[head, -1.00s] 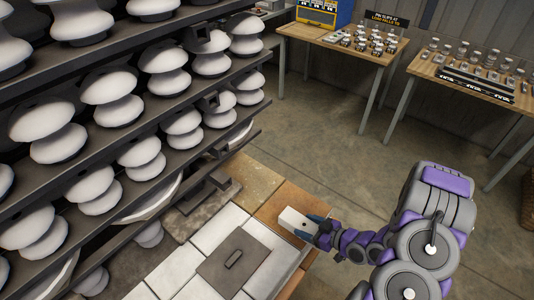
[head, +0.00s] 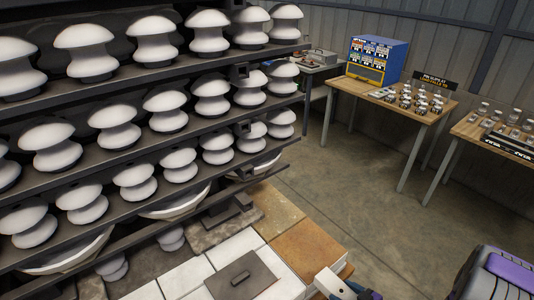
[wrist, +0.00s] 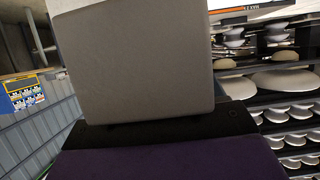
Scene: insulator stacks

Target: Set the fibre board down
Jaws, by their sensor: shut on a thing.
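My gripper (head: 342,286) is at the bottom edge of the head view, right of centre, mostly cut off. It is shut on a pale, flat-sided piece (head: 327,279), which I take to be the fibre board. In the wrist view a broad, plain grey face (wrist: 135,65), likely the same board, fills the middle, close to the camera and above my dark and purple gripper body. In the head view the piece overlaps the near edge of the brown square (head: 303,248); I cannot tell whether it touches it.
A grey plate with a small handle (head: 228,284) lies on white tiles (head: 188,277) left of the piece. A dark rack (head: 130,92) of white insulators rises at the left. Tables (head: 385,108) with small items stand at the back right. Open floor (head: 350,190) lies between.

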